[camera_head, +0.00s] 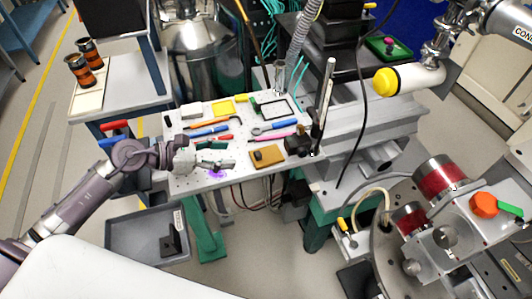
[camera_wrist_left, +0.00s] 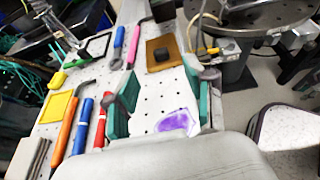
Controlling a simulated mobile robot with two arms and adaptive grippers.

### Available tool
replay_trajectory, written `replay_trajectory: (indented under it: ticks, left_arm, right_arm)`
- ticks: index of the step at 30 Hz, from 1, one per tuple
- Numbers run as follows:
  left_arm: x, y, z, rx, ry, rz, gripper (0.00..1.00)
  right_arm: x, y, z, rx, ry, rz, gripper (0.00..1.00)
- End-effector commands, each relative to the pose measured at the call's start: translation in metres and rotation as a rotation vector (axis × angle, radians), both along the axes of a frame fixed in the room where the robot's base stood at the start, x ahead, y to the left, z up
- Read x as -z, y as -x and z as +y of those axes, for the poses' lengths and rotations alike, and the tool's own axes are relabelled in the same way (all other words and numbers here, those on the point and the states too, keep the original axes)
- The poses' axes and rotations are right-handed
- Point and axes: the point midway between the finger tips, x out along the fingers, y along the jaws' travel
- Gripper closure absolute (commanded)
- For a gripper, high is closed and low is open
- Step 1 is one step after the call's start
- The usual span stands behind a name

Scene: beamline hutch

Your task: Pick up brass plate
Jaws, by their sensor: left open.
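The brass plate (camera_head: 274,161) is a flat golden-brown square lying on the perforated white board (camera_head: 190,184), near its front edge, with a small dark block (camera_head: 258,156) on it. It also shows at the top of the left wrist view (camera_wrist_left: 166,67). My left gripper (camera_head: 230,159) is just left of the plate in the head view, apart from it. My right gripper is not in view.
Screwdrivers, hex keys and other tools (camera_head: 208,130) lie behind the gripper on the board. A dark post mount (camera_head: 298,146) with an upright rod stands right of the plate. A purple patch (camera_wrist_left: 174,121) is on the board near the gripper. A grey tray (camera_head: 135,250) is below left.

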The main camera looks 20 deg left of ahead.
Motion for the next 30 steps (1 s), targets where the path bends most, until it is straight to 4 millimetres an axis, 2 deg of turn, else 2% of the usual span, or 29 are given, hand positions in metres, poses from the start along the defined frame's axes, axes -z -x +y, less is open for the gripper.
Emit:
replay_trajectory:
  ticks: [3, 11, 19, 29, 30]
  left_arm:
    - [0.005, -0.013, -0.017, -0.001, 0.006, -0.001, 0.46]
    - [0.014, -0.024, -0.033, -0.001, 0.006, 0.001, 0.46]
    - [0.026, -0.046, -0.062, -0.002, 0.006, 0.000, 0.46]
    - [0.032, -0.050, -0.068, 0.000, 0.003, 0.001, 0.46]
    - [0.032, -0.050, -0.068, 0.000, 0.003, 0.001, 0.51]
  right_arm:
    - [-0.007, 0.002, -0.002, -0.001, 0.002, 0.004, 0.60]
    - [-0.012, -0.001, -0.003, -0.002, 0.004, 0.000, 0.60]
    - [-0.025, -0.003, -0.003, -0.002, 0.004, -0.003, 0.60]
    - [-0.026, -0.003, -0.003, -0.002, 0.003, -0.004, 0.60]
    - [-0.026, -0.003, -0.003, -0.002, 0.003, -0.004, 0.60]
